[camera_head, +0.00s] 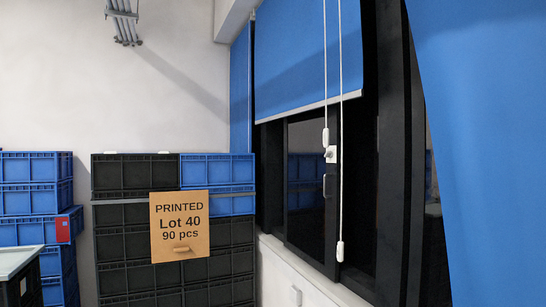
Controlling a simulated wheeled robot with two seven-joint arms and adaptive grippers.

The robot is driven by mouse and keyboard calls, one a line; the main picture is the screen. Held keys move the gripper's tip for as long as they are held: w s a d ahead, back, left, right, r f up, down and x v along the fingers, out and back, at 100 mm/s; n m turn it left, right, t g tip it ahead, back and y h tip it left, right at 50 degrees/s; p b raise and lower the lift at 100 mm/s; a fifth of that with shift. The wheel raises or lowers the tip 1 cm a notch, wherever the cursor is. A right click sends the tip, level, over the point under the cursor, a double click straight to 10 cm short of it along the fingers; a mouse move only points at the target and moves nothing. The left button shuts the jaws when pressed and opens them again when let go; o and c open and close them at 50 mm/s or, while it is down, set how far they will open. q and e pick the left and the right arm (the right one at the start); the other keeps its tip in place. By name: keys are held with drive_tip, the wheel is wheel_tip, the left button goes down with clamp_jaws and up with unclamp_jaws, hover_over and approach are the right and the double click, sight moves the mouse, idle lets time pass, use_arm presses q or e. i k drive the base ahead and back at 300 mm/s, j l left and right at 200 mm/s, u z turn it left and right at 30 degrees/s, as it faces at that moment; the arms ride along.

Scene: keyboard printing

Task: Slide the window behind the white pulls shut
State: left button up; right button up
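The window (306,232) is a black-framed sliding sash with dark glass on the right wall. A small dark handle (325,186) sits near its right edge. In front hang two white cords, with a white pull (326,137) at the upper one's end and a longer white pull (340,251) lower down. A small white plate (331,155) shows beside the upper pull. A dark strip (361,190) lies between the sash and the black frame post; I cannot tell whether it is open or glazed. The cords partly cover the sash edge. Neither gripper is in view.
A blue roller blind (300,55) covers the window's upper part. A blue panel (485,130) hangs at right. Black and blue crates (122,175) stand left of the window, bearing a cardboard sign (180,240). More blue crates (36,167) stand far left.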

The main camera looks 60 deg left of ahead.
sight(312, 180)
drive_tip(key=j+u, duration=0.15)
drive_tip(key=u, duration=0.3)
drive_tip(key=i+j+u, duration=0.1)
drive_tip(key=u, duration=0.35)
drive_tip(key=i+u, duration=0.15)
drive_tip(key=u, duration=0.3)
drive_tip(key=i+j+u, duration=0.1)
drive_tip(key=u, duration=0.35)
drive_tip(key=i, duration=0.5)
drive_tip(key=i+j, duration=0.55)
drive_tip(key=j, duration=0.2)
drive_tip(key=i+l+z, duration=0.05)
